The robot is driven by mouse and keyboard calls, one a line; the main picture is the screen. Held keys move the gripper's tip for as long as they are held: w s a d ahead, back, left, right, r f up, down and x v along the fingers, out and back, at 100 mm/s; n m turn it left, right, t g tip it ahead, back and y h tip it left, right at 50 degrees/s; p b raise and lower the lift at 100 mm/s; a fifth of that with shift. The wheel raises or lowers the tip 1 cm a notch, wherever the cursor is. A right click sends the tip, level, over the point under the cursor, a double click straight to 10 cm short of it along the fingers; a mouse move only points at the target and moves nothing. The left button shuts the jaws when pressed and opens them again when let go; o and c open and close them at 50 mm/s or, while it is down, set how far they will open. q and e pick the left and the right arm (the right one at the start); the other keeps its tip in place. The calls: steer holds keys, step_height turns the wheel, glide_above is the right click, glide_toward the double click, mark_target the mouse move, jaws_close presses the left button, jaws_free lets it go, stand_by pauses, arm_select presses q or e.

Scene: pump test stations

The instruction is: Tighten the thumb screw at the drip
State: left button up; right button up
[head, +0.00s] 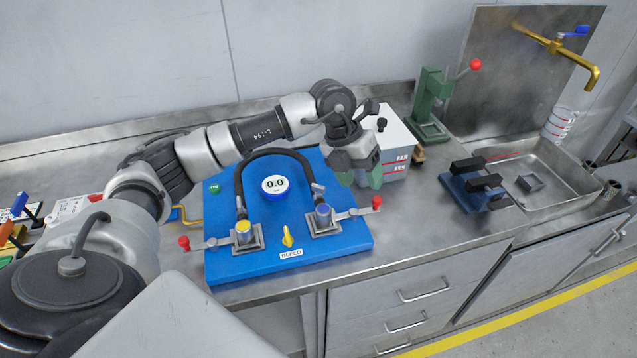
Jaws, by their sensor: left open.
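A blue test board (345,250) lies on the steel counter. A yellow screw-like knob (288,236) stands between the fittings, behind a label. I cannot make out any drip. My left gripper (359,180) is open, its green fingertips over the board's right back part, apart from the fittings. My right gripper is not in view.
A round gauge (274,186) reads 0.0. Red-knobbed levers (376,202) stick out at both sides of the fittings. A white box (396,140) and a green press (432,105) stand behind. A sink (560,190) is at right.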

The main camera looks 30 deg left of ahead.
mark_target(318, 186)
arm_select(q)
steer(key=a+r+n+y, duration=0.25)
steer(key=a+y, duration=0.25)
steer(key=a, duration=0.5)
steer(key=shift+m+g, duration=0.25)
steer(key=shift+g, duration=0.05)
step_height(318, 186, down, 10)
steer(key=shift+f+p, duration=0.2)
steer(key=shift+p, duration=1)
steer(key=c, duration=0.9)
